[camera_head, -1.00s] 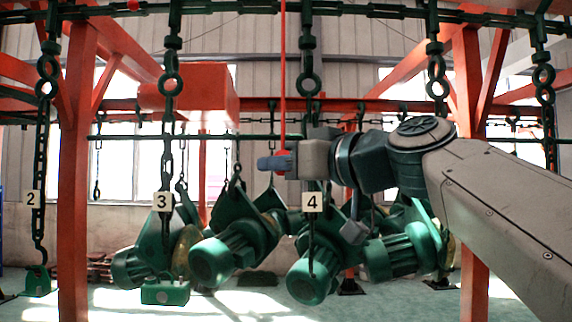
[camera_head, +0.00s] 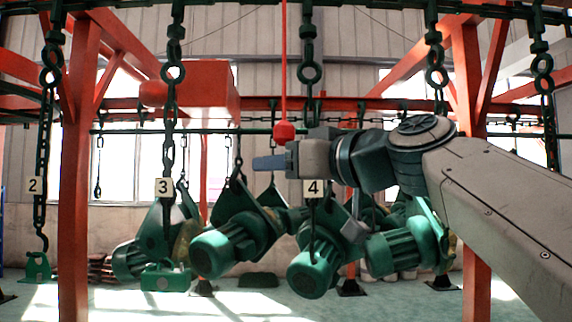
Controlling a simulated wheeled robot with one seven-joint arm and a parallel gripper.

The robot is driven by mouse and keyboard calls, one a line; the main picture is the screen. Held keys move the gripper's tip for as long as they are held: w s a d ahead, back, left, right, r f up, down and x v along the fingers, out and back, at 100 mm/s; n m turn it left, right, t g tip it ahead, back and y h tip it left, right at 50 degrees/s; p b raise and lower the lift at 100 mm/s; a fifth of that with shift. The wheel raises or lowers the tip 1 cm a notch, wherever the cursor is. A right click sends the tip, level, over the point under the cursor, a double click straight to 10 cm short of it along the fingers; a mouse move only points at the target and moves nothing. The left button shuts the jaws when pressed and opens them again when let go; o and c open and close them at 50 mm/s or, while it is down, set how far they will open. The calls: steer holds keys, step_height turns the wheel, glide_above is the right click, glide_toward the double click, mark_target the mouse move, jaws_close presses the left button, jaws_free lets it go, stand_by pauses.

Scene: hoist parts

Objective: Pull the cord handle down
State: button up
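The cord handle (camera_head: 284,132) is a red ball at the lower end of a thin red cord (camera_head: 283,60) hanging straight down from above. My gripper (camera_head: 268,163) reaches in from the right, with its blue-grey fingers pointing left. In the picture the handle shows whole, just above the base of the fingers, and appears apart from them. The fingers are seen side-on, one covering the other, so their opening does not show. No object shows held in them.
Dark green chains hang in a row, with number tags 2 (camera_head: 35,185), 3 (camera_head: 164,187) and 4 (camera_head: 313,188). Green hoist motors (camera_head: 222,250) hang below and behind my gripper. Orange posts (camera_head: 76,200) stand left and right. The space left of the fingertips looks fairly clear.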

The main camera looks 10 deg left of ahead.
steer(key=shift+d, duration=0.15)
steer(key=b+v, duration=0.3)
steer(key=v, duration=1)
steer(key=shift+s+d, duration=0.15)
steer(key=shift+s, duration=0.1)
